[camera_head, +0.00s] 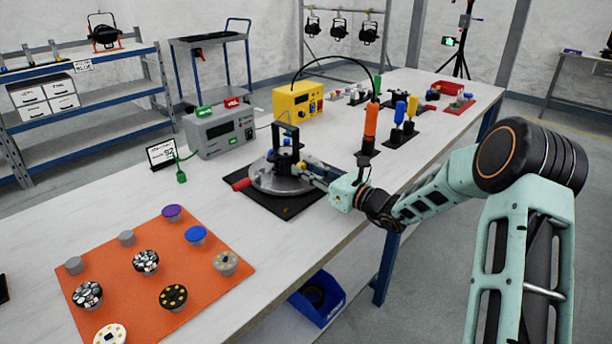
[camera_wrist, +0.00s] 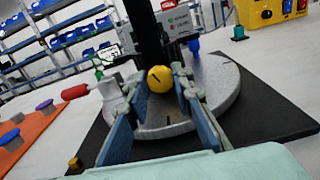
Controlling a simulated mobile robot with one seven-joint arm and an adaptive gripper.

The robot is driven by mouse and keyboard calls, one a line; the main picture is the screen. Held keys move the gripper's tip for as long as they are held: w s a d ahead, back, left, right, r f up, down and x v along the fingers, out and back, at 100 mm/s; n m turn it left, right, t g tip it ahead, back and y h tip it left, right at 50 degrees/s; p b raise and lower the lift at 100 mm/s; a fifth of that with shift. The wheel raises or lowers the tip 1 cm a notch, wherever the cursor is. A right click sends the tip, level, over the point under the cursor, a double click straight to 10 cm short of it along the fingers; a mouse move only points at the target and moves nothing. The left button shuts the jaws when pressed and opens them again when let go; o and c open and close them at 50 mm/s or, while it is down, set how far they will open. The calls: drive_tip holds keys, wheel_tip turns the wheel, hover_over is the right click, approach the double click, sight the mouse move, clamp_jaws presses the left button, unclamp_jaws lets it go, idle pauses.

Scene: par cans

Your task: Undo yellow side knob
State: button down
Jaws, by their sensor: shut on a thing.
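The yellow side knob (camera_wrist: 160,79) is a round ball with a dark line on its face, on the side of a black upright post (camera_wrist: 150,38). The post stands on a round grey metal turntable (camera_wrist: 222,88) on a black mat (camera_wrist: 262,125). My gripper (camera_wrist: 157,84) reaches in level from the side, its two fingers on either side of the knob, shut on it. In the head view my gripper (camera_head: 312,173) is at the right side of the fixture (camera_head: 284,150), and its fingers partly hide the knob.
A red-handled lever (camera_head: 242,184) sticks out at the turntable's left. An orange tool (camera_head: 370,124) stands upright close behind my wrist. A grey box (camera_head: 218,132) and a yellow box (camera_head: 298,100) stand behind. An orange mat (camera_head: 115,250) with several discs lies front left.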

drive_tip(key=n+b, duration=0.3)
drive_tip(key=shift+f+n, duration=0.15)
drive_tip(key=shift+n, duration=0.25)
drive_tip(key=shift+n+b, duration=0.7)
drive_tip(key=shift+b, duration=0.15)
drive_tip(key=c, duration=1.7)
unclamp_jaws()
drive_tip(key=shift+o, duration=0.2)
drive_tip(key=v, duration=1.2)
